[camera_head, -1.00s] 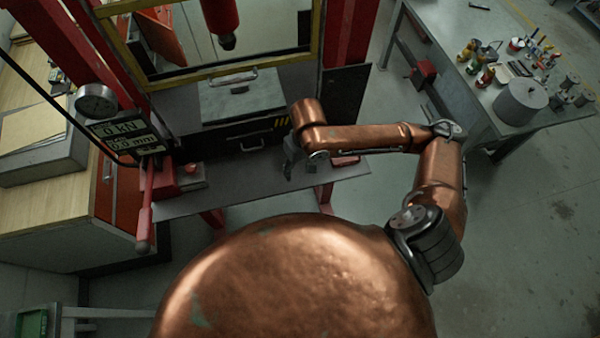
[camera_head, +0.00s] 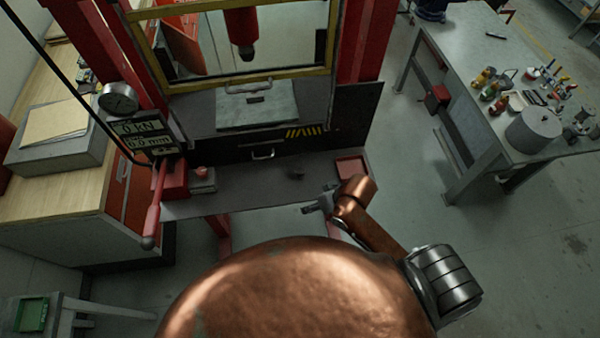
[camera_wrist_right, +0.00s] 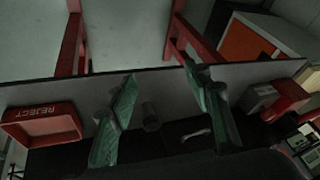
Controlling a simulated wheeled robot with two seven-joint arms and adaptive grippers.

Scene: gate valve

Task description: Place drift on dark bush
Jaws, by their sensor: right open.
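A small dark round piece (camera_head: 296,173), which looks like the dark bush, stands on the grey press bench. In the right wrist view a short dark cylinder (camera_wrist_right: 151,117) shows between and beyond my fingers. I cannot tell whether it is the bush alone or has the drift on it; no separate drift can be made out. My right gripper (camera_head: 316,206) is at the bench's front edge, nearer me than the dark piece and apart from it. Its two greenish fingers (camera_wrist_right: 165,100) are spread with nothing between them. My left gripper is not in view.
A red REJECT tray (camera_head: 352,167) is at the bench's right end. A red-handled lever (camera_head: 154,205) and a grey block (camera_head: 203,181) are at its left. The yellow-framed press guard (camera_head: 240,78) rises behind. The middle bench surface is mostly clear.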

